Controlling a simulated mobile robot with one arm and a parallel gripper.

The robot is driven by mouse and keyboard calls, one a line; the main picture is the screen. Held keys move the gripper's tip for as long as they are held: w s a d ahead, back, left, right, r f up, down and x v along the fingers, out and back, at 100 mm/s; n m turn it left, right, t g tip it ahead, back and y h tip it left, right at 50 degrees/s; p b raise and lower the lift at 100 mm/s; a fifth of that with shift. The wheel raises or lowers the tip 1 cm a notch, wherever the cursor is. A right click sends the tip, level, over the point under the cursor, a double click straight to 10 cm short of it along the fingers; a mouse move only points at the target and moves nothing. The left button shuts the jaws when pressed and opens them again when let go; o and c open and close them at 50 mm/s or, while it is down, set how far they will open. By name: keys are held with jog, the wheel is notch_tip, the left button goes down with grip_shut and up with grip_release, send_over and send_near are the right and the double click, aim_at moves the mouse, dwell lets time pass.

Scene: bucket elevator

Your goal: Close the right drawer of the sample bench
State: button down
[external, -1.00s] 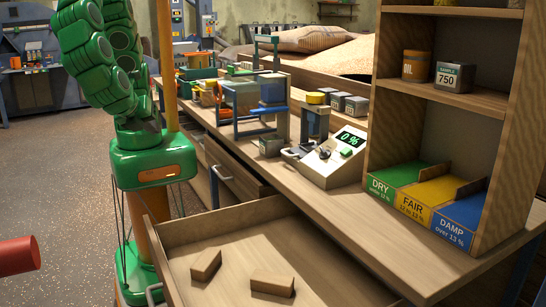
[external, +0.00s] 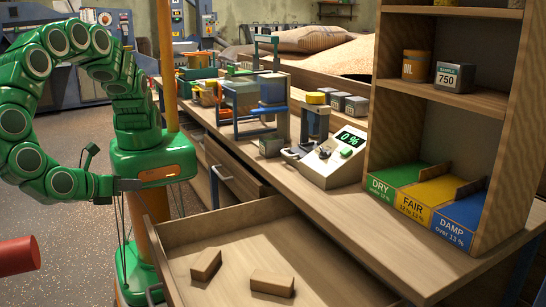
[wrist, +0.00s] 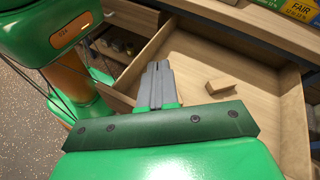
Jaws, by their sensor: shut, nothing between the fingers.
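The right drawer (external: 225,228) of the sample bench (external: 345,215) stands pulled out at the front of the external view. It is pale wood, with a metal handle (external: 154,293) on its front. Two small wooden blocks lie inside; one block (external: 206,264) is nearer the front panel, the other (external: 272,283) further right. My gripper (external: 128,184) is left of the drawer, in front of my green column, pointing right. In the wrist view its grey fingers (wrist: 158,72) are shut and empty, overlapping the drawer's front edge in the picture. I cannot tell whether they touch.
Another drawer (external: 235,172) is further along the bench. A red cylinder (external: 18,256) is at lower left.

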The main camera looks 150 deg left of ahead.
jog(key=s+d+f+m+t+y, duration=0.1)
jog(key=d+f+m+t+y, duration=0.25)
jog(key=d+f, duration=0.55)
jog(key=s+d+f+m+t+y, duration=0.25)
jog(key=d+f+m, duration=0.25)
jog(key=f, duration=0.8)
jog(key=a, duration=1.3)
jog(key=shift+w+a+h, duration=0.25)
jog(key=shift+a+h, duration=0.05)
jog(key=shift+a, duration=0.1)
jog(key=shift+f, duration=0.1)
jog(key=a, duration=4.4)
jog(key=shift+a, duration=0.15)
jog(key=shift+a, duration=0.1)
jog(key=d, duration=1.5)
